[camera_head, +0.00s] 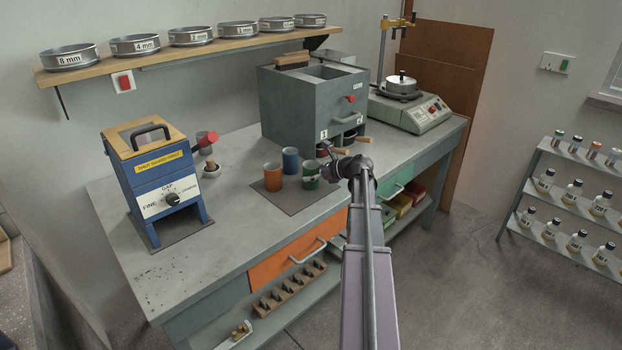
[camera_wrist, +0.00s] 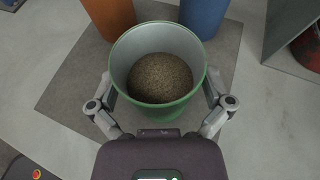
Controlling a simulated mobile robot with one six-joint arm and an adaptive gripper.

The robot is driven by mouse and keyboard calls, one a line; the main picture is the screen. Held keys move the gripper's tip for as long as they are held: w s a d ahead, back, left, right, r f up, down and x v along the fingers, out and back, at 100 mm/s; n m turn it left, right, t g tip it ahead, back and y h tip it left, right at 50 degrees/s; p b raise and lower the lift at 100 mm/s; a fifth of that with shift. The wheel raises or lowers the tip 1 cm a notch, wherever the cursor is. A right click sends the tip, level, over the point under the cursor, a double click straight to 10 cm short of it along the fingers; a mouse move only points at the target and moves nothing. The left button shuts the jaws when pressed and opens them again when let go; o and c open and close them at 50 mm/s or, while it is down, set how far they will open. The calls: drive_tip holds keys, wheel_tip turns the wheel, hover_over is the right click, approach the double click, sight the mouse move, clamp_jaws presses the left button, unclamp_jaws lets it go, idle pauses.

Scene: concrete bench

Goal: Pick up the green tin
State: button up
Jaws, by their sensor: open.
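The green tin (camera_head: 310,179) stands upright on a dark mat (camera_head: 289,206) on the bench, to the right of an orange tin (camera_head: 272,177) and a blue tin (camera_head: 290,160). In the wrist view the green tin (camera_wrist: 160,115) is open at the top and holds brown granular material. My gripper (camera_wrist: 160,94) is open, with one finger on each side of the tin's near part. I cannot tell whether the fingers touch it. In the head view my gripper (camera_head: 327,160) is at the tin's right, partly in front of it.
A grey box unit (camera_head: 286,106) with wooden-handled parts stands close behind the tins. A scale-like device (camera_head: 412,108) is at the back right. The bench front left of the mat is clear.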

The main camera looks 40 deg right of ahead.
sight(305, 164)
drive_tip(key=c, duration=1.2)
drive_tip(key=shift+r, duration=0.1)
wheel_tip(305, 164, up, 3)
drive_tip(key=p, duration=0.3)
drive_tip(key=shift+r, duration=0.15)
drive_tip(key=shift+d+r+p, duration=0.15)
drive_tip(key=shift+r+p, duration=0.05)
drive_tip(key=shift+p, duration=0.3)
drive_tip(key=s+d+r+p, duration=0.1)
drive_tip(key=s+d, duration=0.8)
drive_tip(key=d, duration=0.3)
drive_tip(key=shift+s+d, duration=0.15)
drive_tip(key=shift+d, duration=0.25)
